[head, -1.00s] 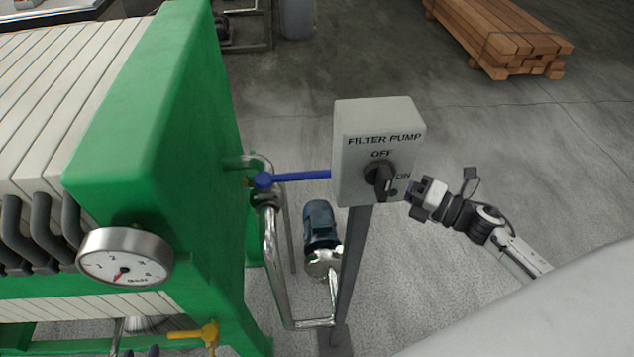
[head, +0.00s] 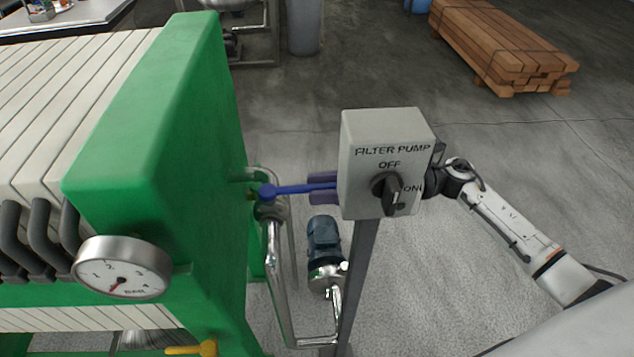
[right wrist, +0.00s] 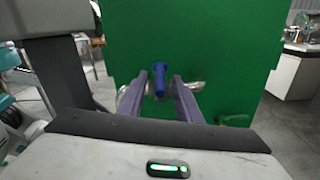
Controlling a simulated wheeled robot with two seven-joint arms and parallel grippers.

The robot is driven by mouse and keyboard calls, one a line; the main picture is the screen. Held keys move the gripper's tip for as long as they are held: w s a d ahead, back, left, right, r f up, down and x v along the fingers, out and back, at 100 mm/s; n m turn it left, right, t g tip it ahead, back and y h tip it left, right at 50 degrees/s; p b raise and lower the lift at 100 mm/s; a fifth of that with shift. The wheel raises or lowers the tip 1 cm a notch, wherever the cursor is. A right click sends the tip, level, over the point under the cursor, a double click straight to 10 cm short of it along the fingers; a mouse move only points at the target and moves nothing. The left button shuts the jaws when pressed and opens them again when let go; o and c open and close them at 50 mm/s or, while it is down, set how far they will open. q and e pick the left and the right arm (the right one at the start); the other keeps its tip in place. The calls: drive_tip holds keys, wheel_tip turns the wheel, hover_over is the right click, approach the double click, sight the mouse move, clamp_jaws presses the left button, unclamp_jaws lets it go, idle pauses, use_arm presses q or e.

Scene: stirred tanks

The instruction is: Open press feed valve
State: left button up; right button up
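The press feed valve has a blue lever (head: 298,189) that points right from its pivot on the steel pipe beside the green press (head: 150,130). My right gripper (head: 322,188) reaches from behind the filter pump box, with its purple fingers open above and below the lever's outer end. In the right wrist view the blue lever (right wrist: 160,80) stands between the two open fingers of the right gripper (right wrist: 160,92), with gaps at both sides. The box hides the gripper body in the head view. My left gripper is not in view.
The grey filter pump switch box (head: 360,180) stands on a post (head: 362,270), close in front of my right gripper. A dark blue pump motor (head: 322,235) sits below the lever. A gauge (head: 122,267) is on the press. Timber (head: 500,45) lies far right; floor between is clear.

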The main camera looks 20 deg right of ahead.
drive_tip(key=shift+x, duration=0.95)
clamp_jaws()
drive_tip(key=shift+s+a+m+t+h+p, duration=0.2)
drive_tip(key=shift+s+m+t+h+p, duration=0.35)
drive_tip(key=shift+m+t+p, duration=0.5)
drive_tip(key=shift+n, duration=0.25)
